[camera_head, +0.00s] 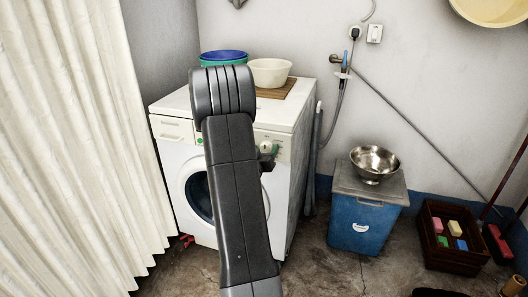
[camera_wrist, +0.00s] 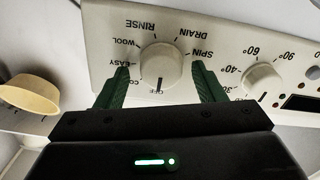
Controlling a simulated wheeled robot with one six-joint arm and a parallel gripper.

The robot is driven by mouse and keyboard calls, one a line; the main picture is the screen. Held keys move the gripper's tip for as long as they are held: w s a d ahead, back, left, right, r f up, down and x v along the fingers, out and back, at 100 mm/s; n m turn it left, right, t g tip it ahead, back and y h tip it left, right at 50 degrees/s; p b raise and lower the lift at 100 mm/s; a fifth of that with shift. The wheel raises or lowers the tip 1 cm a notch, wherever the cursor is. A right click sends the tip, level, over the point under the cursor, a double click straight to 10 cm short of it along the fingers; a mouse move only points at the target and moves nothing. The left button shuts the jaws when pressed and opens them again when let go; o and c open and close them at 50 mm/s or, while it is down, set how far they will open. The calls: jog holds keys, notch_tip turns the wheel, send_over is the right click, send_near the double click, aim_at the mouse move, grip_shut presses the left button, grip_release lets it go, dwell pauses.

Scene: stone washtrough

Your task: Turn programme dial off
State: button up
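The programme dial (camera_wrist: 160,65) is a round cream knob on the washing machine's control panel (camera_wrist: 110,22). Its dark pointer line is at the bottom of the knob, at the OFF mark (camera_wrist: 158,91). My gripper (camera_wrist: 160,67) is open, with one green finger on each side of the dial and a visible gap on both sides. In the head view the white washing machine (camera_head: 172,130) stands against the wall, and my arm covers the middle of its front. Part of a knob shows beside the arm there; my fingers are mostly hidden.
A second knob (camera_wrist: 262,82) with temperature marks is right of the dial. A blue bin (camera_head: 361,228) and a crate (camera_head: 444,262) are to the right, a white curtain (camera_head: 70,150) to the left.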

jog(key=v, duration=1.3)
jog(key=shift+s+p, duration=0.35)
jog(key=shift+p, duration=0.05)
jog(key=shift+a+r, duration=0.1)
jog(key=b+x, duration=0.1)
jog(key=x, duration=1.2)
jog(key=shift+w, duration=0.4)
jog(key=shift+s, duration=0.1)
